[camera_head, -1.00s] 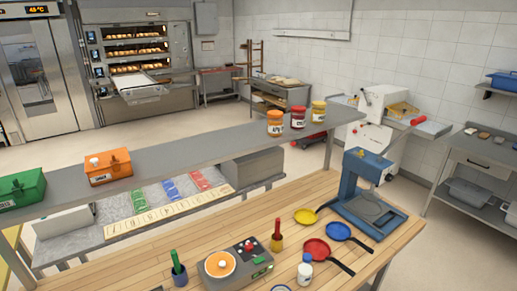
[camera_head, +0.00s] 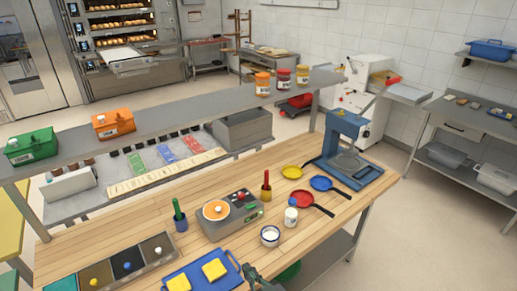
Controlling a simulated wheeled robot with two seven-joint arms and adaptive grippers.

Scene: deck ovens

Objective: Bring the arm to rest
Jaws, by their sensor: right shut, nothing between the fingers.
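My right gripper (camera_head: 254,275) shows at the bottom edge of the head view, dark and shut with nothing between its fingers. It is beside the right end of a blue board (camera_head: 205,276) that carries two yellow squares. Most of my right arm is out of the picture. My left gripper and arm are not in view.
The wooden table (camera_head: 140,214) holds a hot plate (camera_head: 236,222), a white cup (camera_head: 270,236), a white bottle (camera_head: 290,217), small coloured pans (camera_head: 314,202) and a blue press (camera_head: 345,143). A grey shelf (camera_head: 180,122) with jars and boxes runs behind. Floor is open at right.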

